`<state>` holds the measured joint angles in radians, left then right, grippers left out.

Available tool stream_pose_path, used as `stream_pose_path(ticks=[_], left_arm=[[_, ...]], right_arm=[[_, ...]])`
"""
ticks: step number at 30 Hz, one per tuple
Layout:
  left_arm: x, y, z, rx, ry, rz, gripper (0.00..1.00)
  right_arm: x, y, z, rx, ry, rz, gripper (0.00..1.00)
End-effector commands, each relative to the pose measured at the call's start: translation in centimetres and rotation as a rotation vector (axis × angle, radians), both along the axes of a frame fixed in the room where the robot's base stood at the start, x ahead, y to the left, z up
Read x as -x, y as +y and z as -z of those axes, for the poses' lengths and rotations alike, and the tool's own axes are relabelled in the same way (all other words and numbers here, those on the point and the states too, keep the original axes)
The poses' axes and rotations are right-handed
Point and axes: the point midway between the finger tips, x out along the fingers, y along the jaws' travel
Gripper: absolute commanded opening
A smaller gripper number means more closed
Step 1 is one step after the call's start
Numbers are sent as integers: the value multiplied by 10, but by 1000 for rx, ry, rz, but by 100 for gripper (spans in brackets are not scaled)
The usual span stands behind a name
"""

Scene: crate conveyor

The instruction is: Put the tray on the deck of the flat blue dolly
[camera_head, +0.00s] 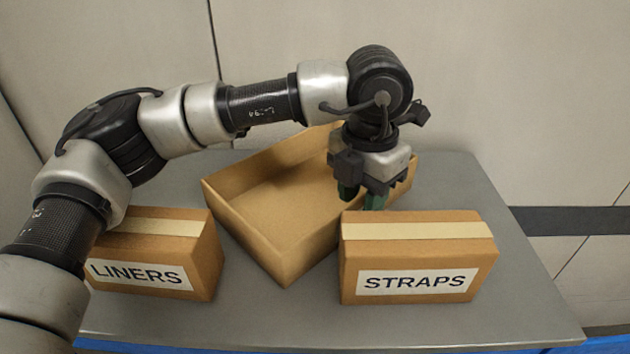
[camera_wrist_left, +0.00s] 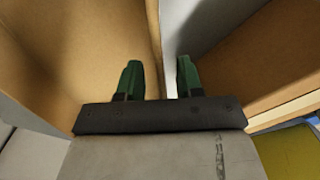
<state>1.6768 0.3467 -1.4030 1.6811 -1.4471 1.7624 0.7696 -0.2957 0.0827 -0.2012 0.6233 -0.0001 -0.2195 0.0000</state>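The tray (camera_head: 245,242) is an open, shallow, cardboard-brown box on the grey table, turned at an angle. It lies between and behind two closed cartons. My left gripper (camera_head: 376,200) points down at the tray's right side, behind the STRAPS carton. In the left wrist view its green fingers (camera_wrist_left: 159,80) are apart. The tray's wall (camera_wrist_left: 154,25) runs toward the gap between them, with the tray's inside to the left and grey table to the right. Contact with the wall cannot be told. The dolly is not clearly seen. My right gripper is not in view.
The LINERS carton (camera_head: 190,253) stands front left, partly behind my left arm. The STRAPS carton (camera_head: 418,258) stands front right, close to the gripper. The grey table (camera_head: 500,270) has bare room at its right. A blue strip (camera_head: 595,346) shows below its front edge.

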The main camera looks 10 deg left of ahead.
Motion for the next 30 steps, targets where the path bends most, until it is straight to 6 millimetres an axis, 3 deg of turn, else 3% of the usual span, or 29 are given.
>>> stream_pose_path(ticks=[1, 6, 13, 20, 30], left_arm=[[2, 0, 4, 0, 4, 1, 36], [1, 0, 21, 0, 1, 1, 36], [1, 0, 23, 1, 0, 1, 36], [1, 0, 23, 1, 0, 0, 1], [1, 0, 22, 1, -2, 1, 0]], right_arm=[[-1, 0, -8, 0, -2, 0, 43], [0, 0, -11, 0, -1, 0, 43], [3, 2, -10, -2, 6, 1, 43], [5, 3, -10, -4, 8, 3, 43], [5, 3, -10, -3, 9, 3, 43]])
